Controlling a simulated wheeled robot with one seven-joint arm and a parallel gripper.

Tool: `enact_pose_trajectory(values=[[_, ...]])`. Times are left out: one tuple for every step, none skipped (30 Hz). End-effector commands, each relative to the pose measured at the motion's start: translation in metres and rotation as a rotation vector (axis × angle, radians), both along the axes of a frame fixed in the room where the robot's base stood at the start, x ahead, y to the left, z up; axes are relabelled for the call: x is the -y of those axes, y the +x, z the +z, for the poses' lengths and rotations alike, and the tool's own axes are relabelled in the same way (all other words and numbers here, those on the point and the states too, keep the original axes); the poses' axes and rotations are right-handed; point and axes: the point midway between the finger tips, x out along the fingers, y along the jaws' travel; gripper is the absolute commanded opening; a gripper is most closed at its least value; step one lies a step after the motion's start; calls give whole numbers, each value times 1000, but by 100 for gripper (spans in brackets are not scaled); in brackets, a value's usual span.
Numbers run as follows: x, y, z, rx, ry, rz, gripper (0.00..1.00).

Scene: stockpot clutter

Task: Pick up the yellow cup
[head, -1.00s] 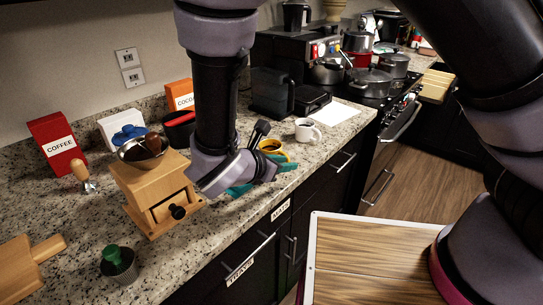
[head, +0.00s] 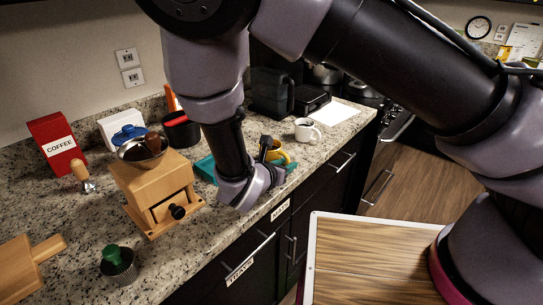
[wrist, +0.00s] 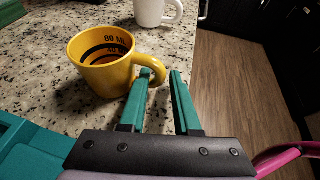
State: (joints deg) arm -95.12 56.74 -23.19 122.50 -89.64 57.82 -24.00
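The yellow cup (wrist: 103,62) stands upright on the speckled counter, with dark bands and volume marks inside. Its handle (wrist: 157,66) points right in the wrist view, toward my gripper (wrist: 160,74). My gripper's two teal fingers are apart, with the outer part of the handle showing between their tips. The left finger overlaps the handle loop; I cannot tell whether either finger touches it. In the head view the yellow cup (head: 279,153) is partly hidden behind my wrist.
A white mug (head: 307,131) stands just beyond the cup. A teal object (wrist: 22,150) lies on the counter beside my gripper. A wooden coffee grinder (head: 155,190) stands left of my arm. The counter's front edge is close on the right, with open floor beyond.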

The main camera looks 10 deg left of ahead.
Motion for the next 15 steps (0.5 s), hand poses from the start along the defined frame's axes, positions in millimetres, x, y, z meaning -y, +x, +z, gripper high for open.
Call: enact_pose_trajectory(values=[[2,5,-2,-1,-2,1,31],[2,6,-3,0,-1,0,31],[3,8,-4,-1,-1,0,31],[3,8,-4,-1,0,0,31],[3,9,-4,-1,1,1,31],[3,9,-4,-1,1,1,31],[3,9,-4,-1,1,1,31],[3,9,-4,-1,1,1,31],[3,9,-4,-1,1,1,31],[3,9,-4,-1,1,1,31],[3,9,-4,-1,1,1,19],[3,9,-4,-1,1,1,4],[3,9,-4,-1,1,1,0],[3,9,-4,-1,1,1,0],[3,9,-4,-1,1,1,0]])
